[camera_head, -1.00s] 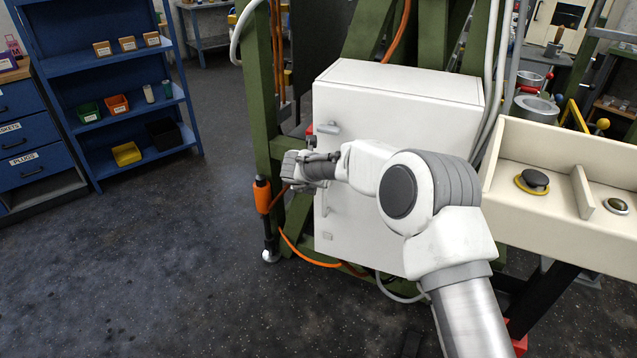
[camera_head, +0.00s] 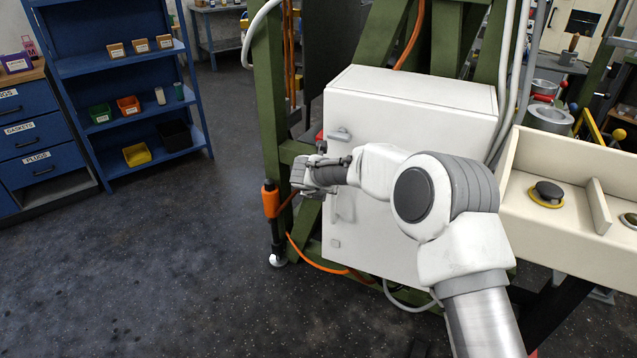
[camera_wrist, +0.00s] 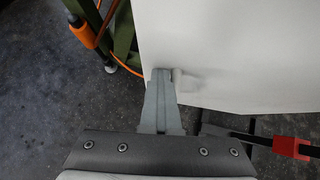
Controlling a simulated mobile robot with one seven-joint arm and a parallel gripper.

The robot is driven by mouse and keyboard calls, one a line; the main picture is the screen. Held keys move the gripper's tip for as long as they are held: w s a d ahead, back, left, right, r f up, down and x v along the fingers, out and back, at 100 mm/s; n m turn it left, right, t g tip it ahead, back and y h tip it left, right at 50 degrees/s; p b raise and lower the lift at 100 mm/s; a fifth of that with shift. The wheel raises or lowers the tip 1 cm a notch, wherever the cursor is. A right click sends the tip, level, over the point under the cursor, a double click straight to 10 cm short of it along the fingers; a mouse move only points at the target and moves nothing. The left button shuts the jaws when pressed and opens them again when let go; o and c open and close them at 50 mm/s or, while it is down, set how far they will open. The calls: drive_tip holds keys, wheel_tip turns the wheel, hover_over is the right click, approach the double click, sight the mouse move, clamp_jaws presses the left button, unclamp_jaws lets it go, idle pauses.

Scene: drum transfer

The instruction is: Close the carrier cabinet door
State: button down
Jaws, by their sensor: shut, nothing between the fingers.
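The carrier cabinet (camera_head: 425,90) is a white box on a green frame. Its door (camera_head: 375,235) faces me and looks flush with the body, though my arm hides much of it, so I cannot tell if it is fully closed. A small grey latch (camera_head: 340,135) shows near the door's upper left. My gripper (camera_head: 300,176) is at the door's left edge in the head view, its tips partly hidden. In the wrist view my gripper (camera_wrist: 162,75) is shut and empty, its tips over the white panel's edge beside a small pale handle (camera_wrist: 186,80).
A cream control tray (camera_head: 560,215) stands at the right. Blue shelves (camera_head: 125,60) and a blue drawer unit (camera_head: 35,140) are at the left. The floor (camera_head: 150,270) at left front is clear.

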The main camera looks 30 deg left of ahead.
drive_tip(key=p+v, duration=0.2)
drive_tip(key=v, duration=1.5)
drive_tip(key=w+d+r+n+t+y+p, duration=0.1)
drive_tip(key=w+d+r+n+y+p, duration=0.15)
drive_tip(key=r+n, duration=0.45)
drive_tip(key=w+d+r+n+t+y+p, duration=0.15)
drive_tip(key=d+r, duration=0.25)
drive_tip(key=r, duration=0.6)
drive_tip(key=s+d+r+n+y+p, duration=0.1)
drive_tip(key=s+d+r+n, duration=0.1)
drive_tip(key=d+r+n, duration=0.7)
drive_tip(key=s+d+f+n+g+h+p, duration=0.1)
drive_tip(key=s+d+n, duration=0.4)
drive_tip(key=d, duration=0.5)
drive_tip(key=s+d+f+n+g+h+p, duration=0.1)
drive_tip(key=s+d+n, duration=0.4)
drive_tip(key=s+d, duration=0.5)
drive_tip(key=s+d+f+n+g+h+p, duration=0.2)
drive_tip(key=s+d+n+h, duration=0.3)
drive_tip(key=s+d, duration=0.3)
drive_tip(key=d+g+p, duration=0.1)
drive_tip(key=d, duration=0.3)
drive_tip(key=shift+n+g+p, duration=0.3)
drive_tip(key=shift+n+g, duration=0.05)
drive_tip(key=shift+w+a+r, duration=0.1)
drive_tip(key=shift+a, duration=0.05)
